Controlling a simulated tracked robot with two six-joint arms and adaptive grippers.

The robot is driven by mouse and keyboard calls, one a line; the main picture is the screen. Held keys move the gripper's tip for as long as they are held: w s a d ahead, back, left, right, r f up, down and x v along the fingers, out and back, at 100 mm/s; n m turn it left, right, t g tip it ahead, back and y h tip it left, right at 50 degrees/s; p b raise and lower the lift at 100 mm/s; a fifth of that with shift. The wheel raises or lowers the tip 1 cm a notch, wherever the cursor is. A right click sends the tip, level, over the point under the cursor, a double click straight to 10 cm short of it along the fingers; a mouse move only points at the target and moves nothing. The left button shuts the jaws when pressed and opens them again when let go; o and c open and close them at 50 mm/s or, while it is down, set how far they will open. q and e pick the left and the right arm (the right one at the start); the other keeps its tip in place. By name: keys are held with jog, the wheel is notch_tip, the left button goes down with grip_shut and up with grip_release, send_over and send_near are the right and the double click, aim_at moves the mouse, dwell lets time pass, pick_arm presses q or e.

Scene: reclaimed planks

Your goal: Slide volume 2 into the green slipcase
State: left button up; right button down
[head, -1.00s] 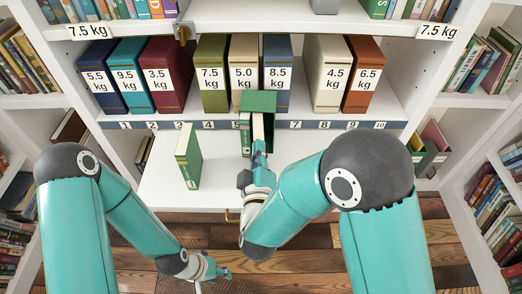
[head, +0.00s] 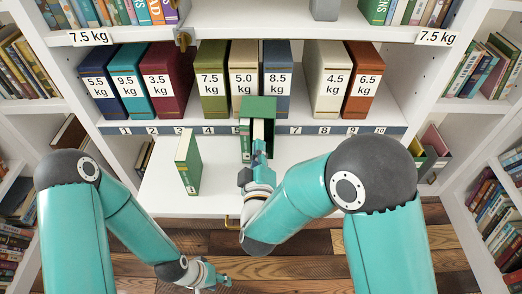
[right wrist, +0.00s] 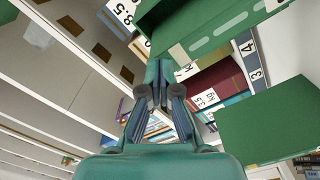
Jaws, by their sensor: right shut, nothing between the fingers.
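The green slipcase (head: 259,103) stands upright on the white pull-out board, its open side toward me. A green volume with pale pages (head: 258,130) is in it, partly hidden by my right gripper. Another green book (head: 188,165) stands alone to its left; I cannot read either volume number. My right gripper (head: 258,150) is shut and empty, right in front of the slipcase opening. In the right wrist view its fingers (right wrist: 160,85) are together, with a green case-like surface (right wrist: 195,35) above them. My left gripper (head: 218,279) is low, over the floor; its jaws are too small to judge.
A row of weight-labelled boxes (head: 229,80) stands on the shelf behind, above a numbered strip (head: 310,130). The white board (head: 163,190) is clear around the lone book. Full bookcases flank both sides. A wooden floor (head: 300,268) lies below.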

aim_at(259, 134)
jog(key=shift+w, duration=2.4)
jog(key=shift+b, duration=0.3)
